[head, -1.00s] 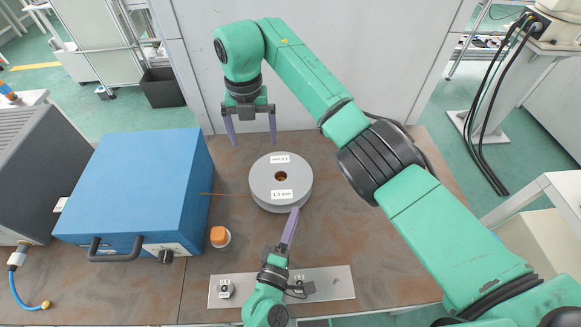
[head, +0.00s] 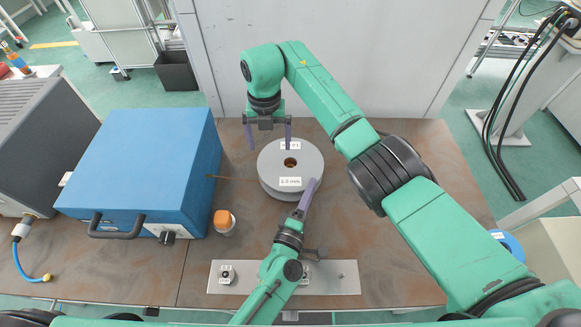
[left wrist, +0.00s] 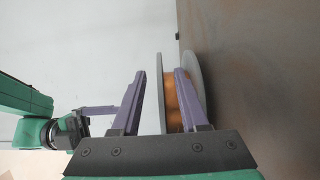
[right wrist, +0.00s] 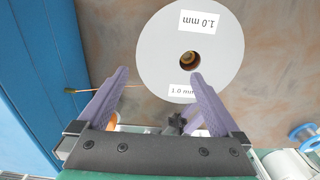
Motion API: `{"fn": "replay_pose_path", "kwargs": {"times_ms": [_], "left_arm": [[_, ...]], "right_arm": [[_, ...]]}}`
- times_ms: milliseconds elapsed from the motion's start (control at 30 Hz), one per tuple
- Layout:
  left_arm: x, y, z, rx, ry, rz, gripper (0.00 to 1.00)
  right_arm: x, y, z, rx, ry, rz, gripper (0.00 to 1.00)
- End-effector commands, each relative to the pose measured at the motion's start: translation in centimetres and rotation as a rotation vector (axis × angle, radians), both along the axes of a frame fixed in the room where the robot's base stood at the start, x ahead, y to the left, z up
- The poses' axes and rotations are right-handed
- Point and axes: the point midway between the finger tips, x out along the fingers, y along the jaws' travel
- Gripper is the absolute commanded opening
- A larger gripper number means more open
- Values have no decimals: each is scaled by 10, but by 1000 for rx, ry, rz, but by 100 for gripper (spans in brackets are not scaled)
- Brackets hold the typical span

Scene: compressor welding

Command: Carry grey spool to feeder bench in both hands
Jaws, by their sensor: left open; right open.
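The grey spool (head: 285,185) lies flat on the brown bench, with white "1.0 mm" labels and a centre hole. In the left wrist view, its flanges (left wrist: 162,85) are edge-on, with orange wire between them. My left gripper (head: 312,185) reaches in from the front at the spool's front right edge, open. In its wrist view the near flange lies between the fingers; contact is unclear. My right gripper (head: 267,138) is open and points down near the spool's far side.
An orange-capped bottle (head: 225,222) and a metal plate (head: 335,283) lie in front. A pale panel (head: 340,55) rises behind.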

Motion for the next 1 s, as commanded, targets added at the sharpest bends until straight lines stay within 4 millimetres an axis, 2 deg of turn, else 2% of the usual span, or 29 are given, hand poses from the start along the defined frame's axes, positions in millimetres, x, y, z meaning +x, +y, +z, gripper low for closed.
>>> {"fn": "replay_pose_path", "kwargs": {"times_ms": [200,400,733,767,800,867,1000], "left_arm": [[34,-14,1,-1,-2,0,44],[55,-23,1,0,0,-1,44],[59,-25,0,0,1,-1,44],[59,-25,0,0,1,-1,40],[59,-25,0,0,1,-1,25],[59,-25,0,0,1,-1,2],[59,-24,0,0,1,-1,0]], "right_arm": [[-1,0,-44,1,5,-1,100],[0,0,-72,1,2,-1,100],[0,0,-78,1,0,0,100],[0,0,-78,1,0,0,96],[0,0,-78,1,0,0,81],[0,0,-78,1,0,0,58],[0,0,-78,1,0,0,4]]}}
